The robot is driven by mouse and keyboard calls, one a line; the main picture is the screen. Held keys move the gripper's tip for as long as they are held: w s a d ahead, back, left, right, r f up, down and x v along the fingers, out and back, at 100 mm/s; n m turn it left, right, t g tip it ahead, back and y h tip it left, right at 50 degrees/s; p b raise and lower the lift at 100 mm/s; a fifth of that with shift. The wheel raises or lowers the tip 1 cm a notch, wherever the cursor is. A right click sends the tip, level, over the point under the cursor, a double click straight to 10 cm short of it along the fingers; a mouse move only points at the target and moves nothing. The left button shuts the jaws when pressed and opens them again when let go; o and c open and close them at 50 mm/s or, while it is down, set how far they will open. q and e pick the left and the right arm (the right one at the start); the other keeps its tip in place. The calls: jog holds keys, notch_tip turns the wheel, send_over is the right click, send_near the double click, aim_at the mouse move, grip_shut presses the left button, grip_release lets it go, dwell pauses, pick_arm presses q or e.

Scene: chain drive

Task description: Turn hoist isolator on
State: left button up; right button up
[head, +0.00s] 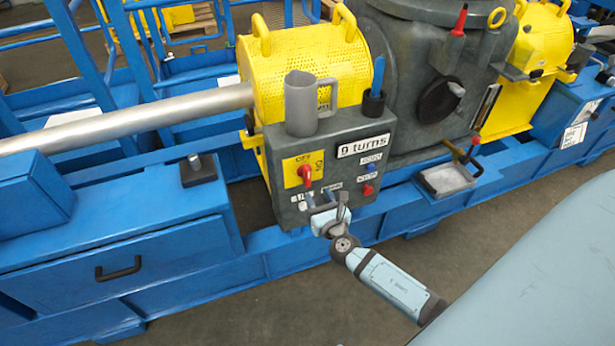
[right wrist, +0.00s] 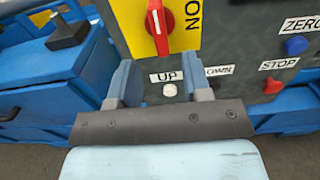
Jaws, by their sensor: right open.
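The hoist isolator is a red rotary handle (head: 305,175) on a yellow plate on the front of a grey control box (head: 345,140). "OFF" is printed at the plate's top and "ON" at its right. The handle stands about upright, in line with OFF; it also shows at the top of the right wrist view (right wrist: 157,28). My right gripper (head: 321,197) is open and empty, just below the handle and in front of the box. In the right wrist view its fingers (right wrist: 161,80) stand either side of the UP label and a white button. My left gripper is out of view.
A red STOP button (right wrist: 272,85) and a blue ZERO button (right wrist: 295,46) are right of the fingers. The right finger partly covers the DOWN label. A grey mug (head: 301,105) and a cup with a blue-handled tool (head: 374,100) stand on the box. A blue drawer unit (head: 130,265) is at left.

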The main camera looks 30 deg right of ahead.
aim_at(309, 179)
jog(key=x, duration=0.8)
jog(key=shift+w+d, duration=0.1)
jog(key=shift+w, duration=0.15)
grip_shut()
